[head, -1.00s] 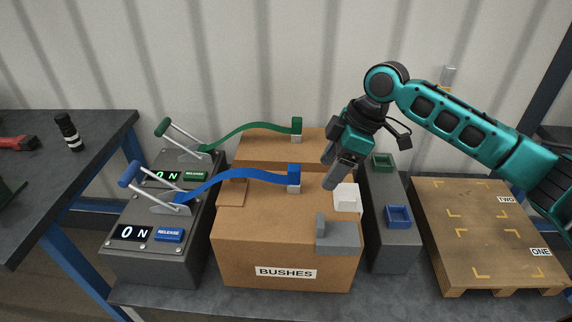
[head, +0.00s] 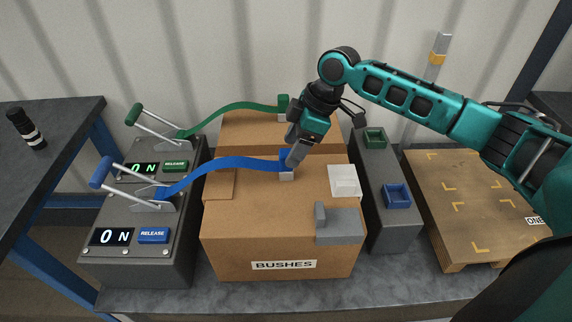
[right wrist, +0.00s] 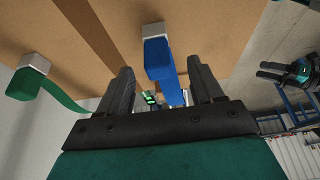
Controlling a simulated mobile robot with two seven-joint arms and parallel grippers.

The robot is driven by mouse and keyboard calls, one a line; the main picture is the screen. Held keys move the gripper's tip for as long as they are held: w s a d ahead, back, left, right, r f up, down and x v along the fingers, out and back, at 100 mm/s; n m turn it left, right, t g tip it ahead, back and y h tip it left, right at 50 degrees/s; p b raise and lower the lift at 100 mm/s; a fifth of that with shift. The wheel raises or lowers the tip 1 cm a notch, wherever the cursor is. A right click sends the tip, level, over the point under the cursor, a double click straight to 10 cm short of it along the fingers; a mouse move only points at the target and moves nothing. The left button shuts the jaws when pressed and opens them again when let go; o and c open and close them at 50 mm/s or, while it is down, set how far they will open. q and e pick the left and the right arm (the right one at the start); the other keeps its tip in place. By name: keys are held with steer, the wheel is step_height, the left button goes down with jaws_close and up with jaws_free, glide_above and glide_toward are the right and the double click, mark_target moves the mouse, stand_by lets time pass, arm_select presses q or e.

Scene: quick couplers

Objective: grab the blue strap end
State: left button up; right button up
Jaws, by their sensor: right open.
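The blue strap (head: 225,166) runs from the near lever device to its blue strap end (head: 286,158) on a small light block on the cardboard box. My right gripper (head: 294,158) is at the blue end and partly hides it in the head view. In the right wrist view the blue end (right wrist: 159,58) lies between the two spread fingers of the right gripper (right wrist: 160,82), with gaps at both sides. A dark gripper-like part, apparently my left gripper (right wrist: 284,72), shows small at the right edge of that view; its jaws are unclear.
The green strap end (head: 284,106) stands on the box behind the blue one. A white tray (head: 344,181) and a grey bracket (head: 338,224) sit on the box (head: 230,235). A grey holder with green (head: 375,138) and blue (head: 397,196) sockets is at right.

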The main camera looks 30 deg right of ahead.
mark_target(287, 152)
steer(key=x, duration=0.5)
steer(key=shift+w+a+b, duration=0.2)
steer(key=shift+b, duration=0.2)
steer(key=shift+c, duration=0.4)
steer(key=shift+r, duration=0.1)
steer(key=c, duration=1.1)
